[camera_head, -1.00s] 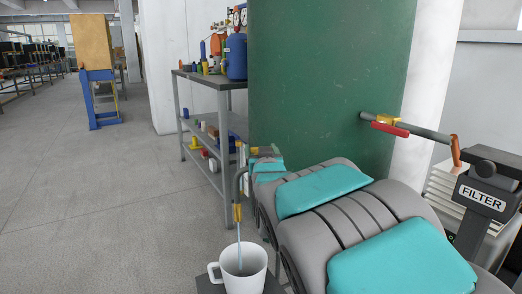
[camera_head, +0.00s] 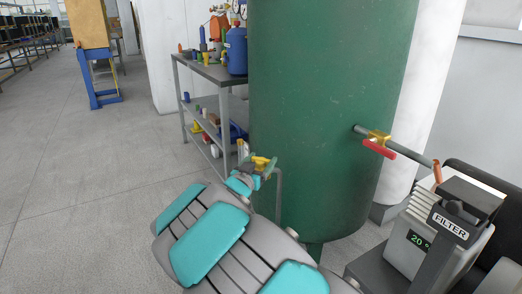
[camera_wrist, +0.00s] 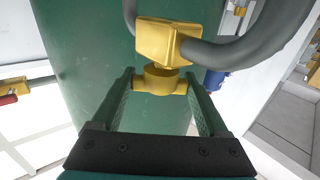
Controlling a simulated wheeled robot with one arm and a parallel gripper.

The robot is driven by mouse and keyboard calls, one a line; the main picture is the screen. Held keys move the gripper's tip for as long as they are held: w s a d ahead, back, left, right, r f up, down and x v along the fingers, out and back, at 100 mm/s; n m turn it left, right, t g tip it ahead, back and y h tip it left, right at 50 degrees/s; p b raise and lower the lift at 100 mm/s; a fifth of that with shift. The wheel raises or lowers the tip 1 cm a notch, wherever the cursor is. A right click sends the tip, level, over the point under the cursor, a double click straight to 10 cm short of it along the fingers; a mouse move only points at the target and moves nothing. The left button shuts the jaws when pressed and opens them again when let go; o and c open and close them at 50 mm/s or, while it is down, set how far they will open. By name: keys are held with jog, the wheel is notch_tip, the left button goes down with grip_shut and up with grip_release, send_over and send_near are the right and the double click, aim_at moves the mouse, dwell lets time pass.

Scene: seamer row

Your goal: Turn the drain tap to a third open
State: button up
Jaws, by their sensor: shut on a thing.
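The yellow drain tap (camera_head: 262,163) sits on a bent grey pipe (camera_head: 279,195) at the front of the green tank (camera_head: 320,100). In the wrist view the tap's yellow body (camera_wrist: 165,40) is up close, with its round yellow handle part (camera_wrist: 160,78) below. My gripper (camera_wrist: 162,88) has its two green fingers on either side of that handle part and is shut on it. In the head view my gripper (camera_head: 250,172) is small and partly hidden by my arm. The pipe's lower end is hidden.
A second tap with a red lever (camera_head: 379,148) is on the side pipe at right, leading to a stand marked FILTER (camera_head: 451,226). A display (camera_head: 418,241) reads 20 %. A shelf (camera_head: 205,75) with bottles stands behind left. Open floor (camera_head: 85,175) lies left.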

aim_at(258, 163)
jog(key=shift+m+g+h+p, duration=0.35)
jog(key=shift+m+h, duration=0.15)
jog(key=shift+h, duration=0.2)
jog(key=shift+m+h, duration=0.3)
jog(key=shift+h, duration=0.1)
jog(key=o, duration=1.2)
jog(key=shift+o, duration=0.2)
jog(key=shift+b+v, duration=0.3)
jog(key=shift+v, duration=3.6)
jog(key=shift+r, duration=0.1)
